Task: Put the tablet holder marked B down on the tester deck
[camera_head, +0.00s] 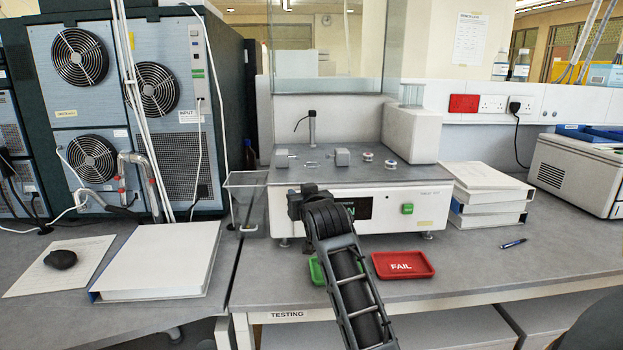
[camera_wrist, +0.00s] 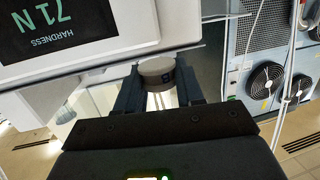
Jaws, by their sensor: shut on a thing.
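My gripper (camera_wrist: 158,88) is shut on a small round grey tablet holder (camera_wrist: 156,70) in the wrist view. The holder sits between the two dark fingers, with a small dark mark on its side that I cannot read. In the head view my gripper (camera_head: 298,203) is in front of the tester, near the deck's front edge, and the held holder is hidden there. The tester deck (camera_head: 335,175) is a grey top on the white tester. Two small round pieces (camera_head: 367,156) (camera_head: 390,163) stand on its right part; their marks are too small to read.
Metal blocks (camera_head: 342,156) and a thin post (camera_head: 312,128) stand on the deck. A white housing (camera_head: 411,133) bounds it at right, a clear bin (camera_head: 246,196) hangs at left. A red FAIL tray (camera_head: 403,265) and a partly hidden green tray (camera_head: 316,271) lie in front.

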